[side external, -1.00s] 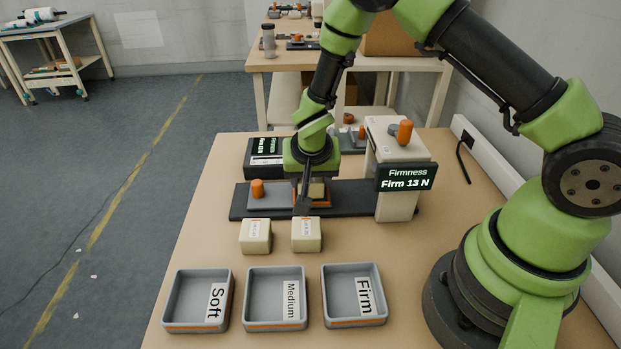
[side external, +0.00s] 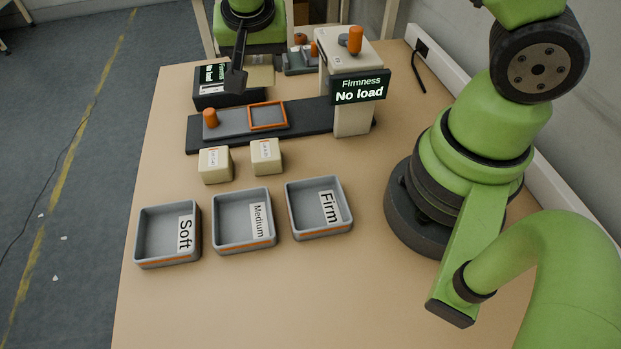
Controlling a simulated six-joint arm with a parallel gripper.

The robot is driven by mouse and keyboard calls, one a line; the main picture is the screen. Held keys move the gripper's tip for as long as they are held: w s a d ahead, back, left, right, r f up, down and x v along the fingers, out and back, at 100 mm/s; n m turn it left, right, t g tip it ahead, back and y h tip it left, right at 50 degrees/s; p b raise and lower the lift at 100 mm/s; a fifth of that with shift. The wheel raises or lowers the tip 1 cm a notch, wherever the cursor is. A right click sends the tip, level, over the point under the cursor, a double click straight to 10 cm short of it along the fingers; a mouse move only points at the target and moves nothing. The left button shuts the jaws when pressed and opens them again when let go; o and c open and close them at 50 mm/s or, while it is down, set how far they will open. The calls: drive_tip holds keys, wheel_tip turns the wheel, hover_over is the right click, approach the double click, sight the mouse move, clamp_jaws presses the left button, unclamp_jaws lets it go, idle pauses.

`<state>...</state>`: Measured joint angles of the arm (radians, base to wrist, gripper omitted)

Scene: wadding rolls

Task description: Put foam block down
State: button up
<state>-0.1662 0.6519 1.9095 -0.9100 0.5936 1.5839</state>
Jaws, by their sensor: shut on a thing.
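A beige foam block (side external: 262,77) is held in my gripper (side external: 240,80), above the back of the bench near the scale-like box. One dark finger covers part of the block. The orange-framed spot (side external: 268,115) on the firmness tester's slide is empty. The tester's display (side external: 359,88) reads "No load". Three grey trays stand at the front: Soft (side external: 153,235), Medium (side external: 229,224) and Firm (side external: 300,212). All three trays are empty.
Two more labelled foam blocks, the left one (side external: 215,166) and the right one (side external: 266,157), sit between tester and trays. The tester's tall housing (side external: 351,115) rises at the right. The bench (side external: 230,300) is clear in front of the trays.

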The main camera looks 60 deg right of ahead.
drive_tip(key=s+a+f+m+g, duration=0.1)
drive_tip(key=s+a+m+g, duration=0.3)
drive_tip(key=s+m, duration=0.45)
drive_tip(key=s+a+m+g, duration=0.2)
drive_tip(key=s+a+m, duration=0.5)
drive_tip(key=s+m, duration=0.15)
drive_tip(key=x, duration=0.2)
drive_tip(key=a+x, duration=0.1)
drive_tip(key=x, duration=0.2)
drive_tip(key=shift+w+f, duration=0.2)
drive_tip(key=shift+f, duration=2.6)
drive_tip(key=o, duration=0.6)
drive_tip(key=shift+f, duration=0.1)
